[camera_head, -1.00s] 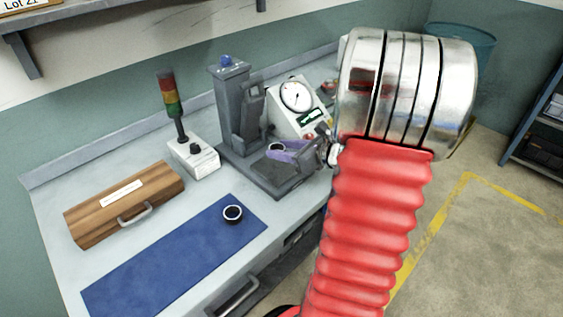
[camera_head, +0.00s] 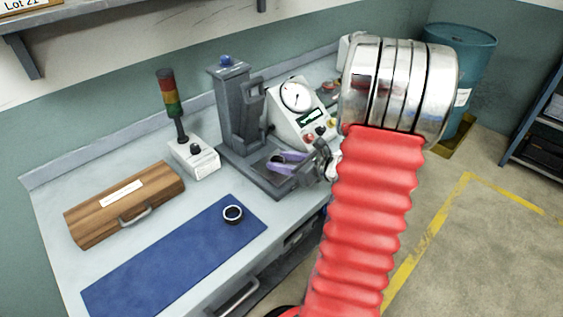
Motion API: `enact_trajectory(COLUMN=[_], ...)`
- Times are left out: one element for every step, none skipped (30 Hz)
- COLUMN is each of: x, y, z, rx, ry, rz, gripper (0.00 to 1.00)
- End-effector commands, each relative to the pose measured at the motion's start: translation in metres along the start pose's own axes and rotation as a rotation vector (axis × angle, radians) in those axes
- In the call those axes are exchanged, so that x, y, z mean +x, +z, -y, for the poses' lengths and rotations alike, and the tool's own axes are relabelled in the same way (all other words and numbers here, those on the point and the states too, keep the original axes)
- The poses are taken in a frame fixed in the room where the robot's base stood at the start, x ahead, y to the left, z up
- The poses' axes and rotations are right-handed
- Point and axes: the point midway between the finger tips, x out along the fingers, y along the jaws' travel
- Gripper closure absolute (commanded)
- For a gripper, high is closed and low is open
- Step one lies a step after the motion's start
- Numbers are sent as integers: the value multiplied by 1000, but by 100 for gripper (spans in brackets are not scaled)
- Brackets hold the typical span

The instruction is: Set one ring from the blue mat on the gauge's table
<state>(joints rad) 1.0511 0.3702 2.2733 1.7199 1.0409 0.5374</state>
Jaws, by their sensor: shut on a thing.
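One dark ring with a light rim (camera_head: 232,214) lies on the right end of the blue mat (camera_head: 150,268). My gripper (camera_head: 279,163), with purple fingers, is low over the gauge's grey base at the foot of its column. It is shut on a second ring, which is small and mostly hidden between the fingers. I cannot tell whether that ring touches the gauge's table. The gauge (camera_head: 236,110) is a grey column with a blue knob on top, and its dial unit (camera_head: 297,110) stands right of it.
A wooden case (camera_head: 124,203) with a metal handle lies left of the mat. A signal tower (camera_head: 172,102) on a white box stands between the case and the gauge. A teal barrel (camera_head: 478,65) stands on the floor behind my arm. Most of the mat is bare.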

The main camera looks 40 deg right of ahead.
Motion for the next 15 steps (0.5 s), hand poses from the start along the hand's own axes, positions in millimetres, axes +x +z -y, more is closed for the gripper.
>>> enact_trajectory(x=[0,0,0,0,0,0,0,1,0,0,0,0,0,0,0], y=[0,0,0,0,0,-1,-1,-2,-2,-2,-2,-2,-2,-2,-2], z=[0,0,0,0,0,0,0,0,0,0,0,0,0,0,0], rx=[-1,0,0,0,0,0,0,0,0,0,0,0,0,0,0], ry=[0,-1,-1,-1,-1,-1,0,0,-1,-1,-1,-1,-1,-1,-1], rz=[1,1,1,1,0,0,0,0,0,0,0,0,0,0,0], gripper=[85,85,85,85,85,85,85,85,57,55,53,50,48,46,43])
